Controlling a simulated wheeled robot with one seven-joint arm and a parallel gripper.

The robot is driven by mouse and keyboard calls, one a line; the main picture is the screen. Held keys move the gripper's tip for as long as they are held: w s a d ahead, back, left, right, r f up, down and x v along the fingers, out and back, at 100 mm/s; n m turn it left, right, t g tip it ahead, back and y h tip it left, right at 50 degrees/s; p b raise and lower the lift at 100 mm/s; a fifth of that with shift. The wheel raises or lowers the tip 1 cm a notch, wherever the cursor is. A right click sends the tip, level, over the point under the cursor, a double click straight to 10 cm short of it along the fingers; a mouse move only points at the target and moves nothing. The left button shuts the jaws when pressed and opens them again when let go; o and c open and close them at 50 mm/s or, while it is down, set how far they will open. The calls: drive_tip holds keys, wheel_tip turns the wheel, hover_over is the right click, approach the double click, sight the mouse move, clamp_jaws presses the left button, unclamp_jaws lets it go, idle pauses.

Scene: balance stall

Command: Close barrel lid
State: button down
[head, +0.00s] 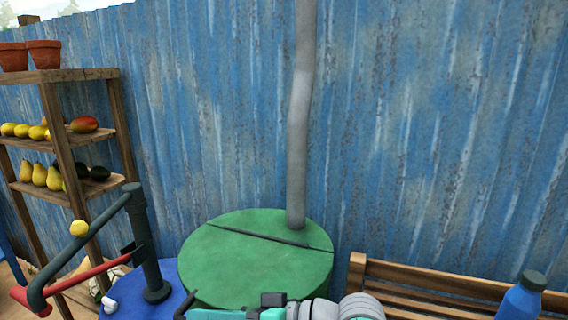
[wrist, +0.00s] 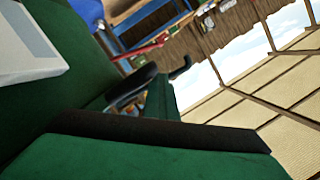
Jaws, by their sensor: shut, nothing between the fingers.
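The barrel (head: 215,295) is green and round, seen from above in the head view. Its green lid (head: 255,262) lies flat across the top, with a dark hinge strip (head: 265,238) running over it. No raised flap shows there. In the wrist view, green surfaces fill the near side, and a black strip (wrist: 160,130) crosses between them. My gripper's dark fingers (wrist: 135,86) show close beside the green surface and are shut and empty. In the head view, my teal wrist is at the bottom edge, in front of the barrel's near rim, and hides part of it.
A grey pipe (head: 302,110) rises from the barrel's back. A blue drum (head: 150,306) with a dark pump and red lever (head: 75,283) stands at left. A wooden bench (head: 440,290) and blue bottle (head: 521,298) are at right. A fruit shelf (head: 75,150) stands far left.

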drive_tip(key=shift+f, duration=0.3)
drive_tip(key=s+d+r, duration=0.1)
drive_tip(key=d+r, duration=0.6)
drive_tip(key=d, duration=0.2)
drive_tip(key=shift+d, duration=0.3)
